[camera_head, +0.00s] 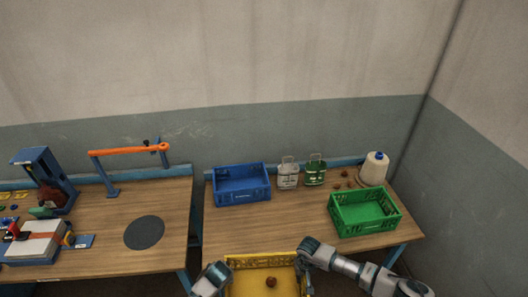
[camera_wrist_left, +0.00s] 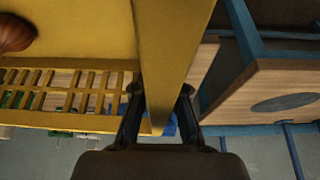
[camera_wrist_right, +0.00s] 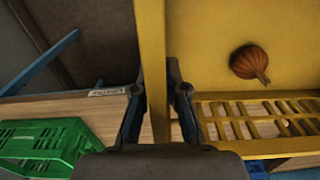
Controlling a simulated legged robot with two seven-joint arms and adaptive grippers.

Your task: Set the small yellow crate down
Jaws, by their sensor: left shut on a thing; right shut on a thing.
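The small yellow crate (camera_head: 245,262) is at the bottom of the head view, at the front edge of the right table, its near part cut off by the frame. A small orange-brown pumpkin (camera_head: 271,282) lies in it. My left gripper (camera_head: 219,271) is shut on the crate's left wall, which runs between its fingers in the left wrist view (camera_wrist_left: 172,50). My right gripper (camera_head: 303,258) is shut on the right wall, seen between its fingers in the right wrist view (camera_wrist_right: 152,50). I cannot tell how high the crate is above the tabletop.
The right table (camera_head: 290,222) is bare in its middle. A blue crate (camera_head: 241,195) stands at its back left, a green crate (camera_head: 364,222) at its right. The left table (camera_head: 110,255) holds equipment.

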